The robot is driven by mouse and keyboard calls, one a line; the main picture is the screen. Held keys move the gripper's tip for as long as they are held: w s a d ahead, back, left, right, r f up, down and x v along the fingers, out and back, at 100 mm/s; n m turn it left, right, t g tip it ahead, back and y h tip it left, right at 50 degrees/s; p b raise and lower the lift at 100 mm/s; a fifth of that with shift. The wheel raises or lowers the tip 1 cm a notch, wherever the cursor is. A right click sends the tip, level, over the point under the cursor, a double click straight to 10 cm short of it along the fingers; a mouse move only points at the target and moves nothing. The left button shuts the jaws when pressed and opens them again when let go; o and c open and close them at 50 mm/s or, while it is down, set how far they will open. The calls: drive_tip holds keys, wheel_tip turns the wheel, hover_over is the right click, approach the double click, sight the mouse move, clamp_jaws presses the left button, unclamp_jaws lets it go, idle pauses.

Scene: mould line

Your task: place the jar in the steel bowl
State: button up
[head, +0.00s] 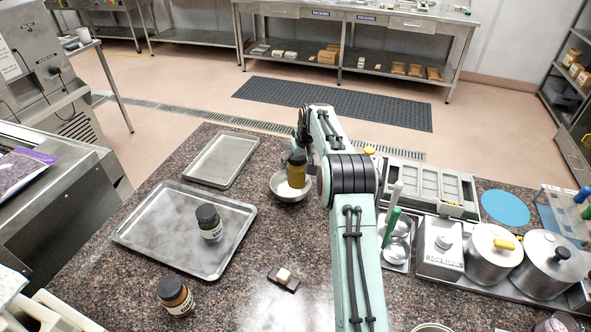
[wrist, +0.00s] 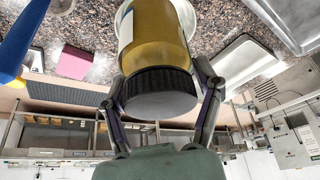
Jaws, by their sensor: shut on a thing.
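A jar of yellow-olive content with a dark lid (head: 297,172) is upright at the steel bowl (head: 283,196), its lower part in front of or inside the bowl's rim. I cannot tell whether it touches the bowl's bottom. My gripper (head: 300,153) is shut on this jar near its lid, from above. In the wrist view the jar (wrist: 158,35) fills the middle, between both fingers of my gripper (wrist: 162,88). The pale edge of the bowl (wrist: 190,22) shows behind it.
A large tray (head: 150,235) holds another dark-lidded jar (head: 209,223); a third jar (head: 175,296) stands on the counter in front. A smaller empty tray (head: 222,160) lies behind. A small block on a dark base (head: 284,276) lies nearer. Pots (head: 490,255) stand at right.

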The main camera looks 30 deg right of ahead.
sight(296, 170)
drive_tip(key=shift+w+d+f, duration=0.25)
drive_tip(key=shift+w+f, duration=0.4)
drive_tip(key=shift+f, duration=1.55)
